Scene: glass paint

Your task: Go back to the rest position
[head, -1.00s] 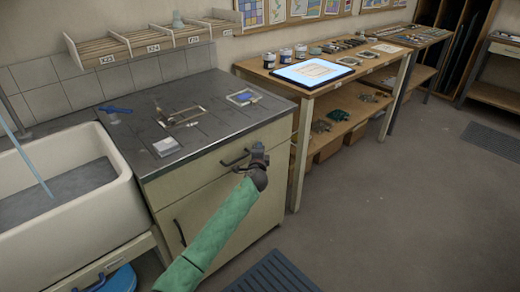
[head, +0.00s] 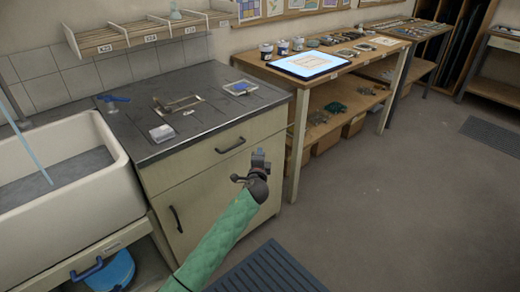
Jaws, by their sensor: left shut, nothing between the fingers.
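My left gripper (head: 258,158) shows in the head view in front of the cabinet, at the end of my green-sleeved left arm. Its fingers are shut with nothing seen between them. It is below and to the right of the upper drawer handle (head: 230,145), apart from the worktop. My right gripper is not in the picture.
A grey worktop (head: 215,115) carries a metal frame, a small tray with a blue item (head: 240,87) and a white block (head: 162,133). A white sink (head: 95,192) stands at left. A wooden bench with a lit panel (head: 312,63) stands behind.

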